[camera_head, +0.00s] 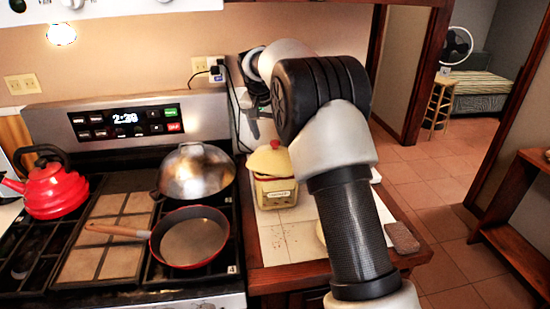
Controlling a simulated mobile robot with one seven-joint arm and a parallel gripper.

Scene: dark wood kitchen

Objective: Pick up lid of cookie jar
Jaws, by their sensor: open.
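The cookie jar (275,192) is a squarish cream and yellow jar with a label on its front. It stands upright on the tiled counter, right of the stove. Its yellow lid (268,163) sits on top, with a small red knob. My arm rises from the bottom right, bends above the counter and reaches to the back left. The dark end of it, my gripper (258,112), is small and partly hidden, pointing down behind and left of the lid. It is open, and no contact with the lid shows. My forearm covers the space just right of the jar.
On the stove are a red kettle (48,190), a domed metal pan (195,172) and a red skillet (190,240). A cord runs from the wall outlet (205,68) down behind the counter. A brown sponge-like block (402,237) lies at the counter's right edge.

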